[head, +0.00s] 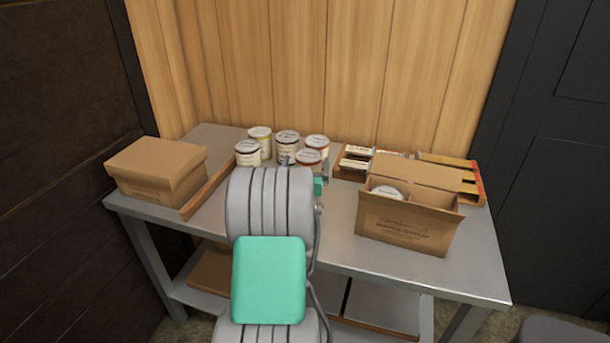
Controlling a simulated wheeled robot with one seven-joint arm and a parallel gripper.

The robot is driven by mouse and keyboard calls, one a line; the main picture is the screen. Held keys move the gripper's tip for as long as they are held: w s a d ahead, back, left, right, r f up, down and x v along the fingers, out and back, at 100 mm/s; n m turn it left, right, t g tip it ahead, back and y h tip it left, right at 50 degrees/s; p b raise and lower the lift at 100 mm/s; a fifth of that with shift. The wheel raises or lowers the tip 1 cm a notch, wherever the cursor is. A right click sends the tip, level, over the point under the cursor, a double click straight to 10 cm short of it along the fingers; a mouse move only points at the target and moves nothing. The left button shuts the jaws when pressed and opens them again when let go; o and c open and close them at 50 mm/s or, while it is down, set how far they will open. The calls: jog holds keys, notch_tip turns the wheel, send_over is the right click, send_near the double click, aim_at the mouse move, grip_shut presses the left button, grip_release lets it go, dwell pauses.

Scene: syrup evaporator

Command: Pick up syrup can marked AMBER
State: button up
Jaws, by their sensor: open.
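Several syrup cans with pale lids and cream labels stand in a group at the back of the metal table: a back-left can (260,138), a front-left can (247,153), a middle can (287,143), a right can (317,147) and a front-right can (308,160). Their label words are too small to read, so I cannot tell which is AMBER. My gripper (305,168) is open at the near side of the group, by the front-right can. My arm hides most of it, and I cannot tell whether it touches a can.
An open carton (408,222) on the right holds a can with a pale lid (385,191). A closed carton (155,172) stands at the left, beside a wooden strip (209,188). Low boxes (357,160) stand at the back right. A wooden wall (330,70) rises behind the table (345,245).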

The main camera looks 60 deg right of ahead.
aim_at(310, 150)
jog(key=shift+f, duration=0.3)
jog(key=x, duration=0.7)
jog(key=shift+d+r+p, duration=0.1)
jog(key=shift+d+p, duration=0.2)
jog(key=shift+d, duration=0.1)
jog(key=shift+c, duration=0.2)
jog(key=c, duration=2.1)
jog(key=shift+r, duration=0.25)
